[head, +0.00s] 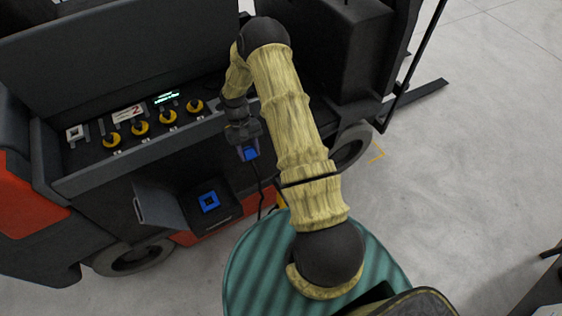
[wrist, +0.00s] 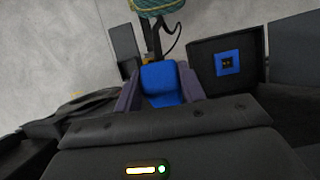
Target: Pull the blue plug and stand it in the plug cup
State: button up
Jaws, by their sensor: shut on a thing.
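My gripper (head: 247,146) is shut on the blue plug (head: 251,154), in front of the dark machine's side. In the wrist view the blue plug (wrist: 160,85) sits between the two purple-grey fingers (wrist: 160,90), with a dark cable leading away from it. The plug is apart from the blue-framed socket (head: 209,201), which lies to its lower left in the head view. The socket also shows in the wrist view (wrist: 228,62), to the right of the plug. I cannot make out the plug cup in either view.
An open dark flap (head: 160,208) stands left of the socket. A ledge with several yellow knobs (head: 140,128) and a lit green display (head: 165,97) runs above. The black cable (head: 260,190) hangs below my gripper. Grey floor (head: 470,170) is clear at the right.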

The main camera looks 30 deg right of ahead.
jog(key=shift+d, duration=0.2)
jog(key=shift+s+f, duration=0.15)
jog(key=shift+f, duration=0.1)
jog(key=s+d+f+n+t+h+b, duration=0.1)
jog(key=d+f+n+t+h+b, duration=0.1)
jog(key=d+f+n+h+b, duration=0.3)
jog(key=d+f+n+t+h+b, duration=0.2)
jog(key=d+f+n+h+b, duration=0.3)
jog(key=n+b, duration=0.8)
jog(key=d+h+b, duration=0.2)
jog(key=b, duration=0.5)
jog(key=shift+s+d+f+n+t+h, duration=0.15)
jog(key=shift+s+f+n+t+h, duration=0.15)
jog(key=shift+s+t, duration=0.1)
notch_tip(320, 180, down, 8)
jog(key=b, duration=0.5)
